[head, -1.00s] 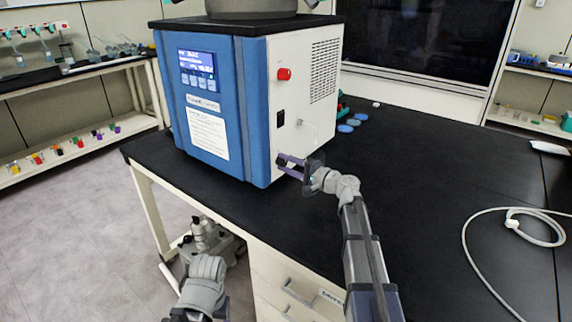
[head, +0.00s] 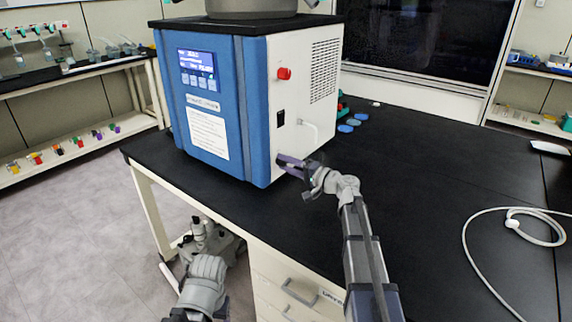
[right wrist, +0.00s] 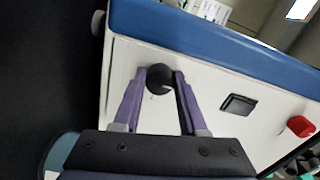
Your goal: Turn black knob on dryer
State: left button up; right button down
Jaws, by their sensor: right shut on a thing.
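The freeze dryer (head: 212,103) is a blue and white box on the black bench. Its black knob (right wrist: 160,78) is low on the white side panel, between the purple fingers of my right gripper (right wrist: 161,84) in the right wrist view. That gripper is shut on the knob. In the head view my right gripper (head: 285,163) is at the lower part of the side panel and hides the knob. My left gripper (head: 205,230) hangs low beside the bench, and I cannot make out its fingers clearly.
A red knob (head: 284,73) and a black switch (head: 280,118) are higher on the same panel. Blue discs (head: 346,128) lie behind. A white cable (head: 514,222) lies at right. The bench (head: 420,170) is mostly clear.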

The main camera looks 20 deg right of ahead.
jog(key=shift+c, duration=2.2)
grip_release()
jog(key=v, duration=0.8)
jog(key=shift+f, duration=0.1)
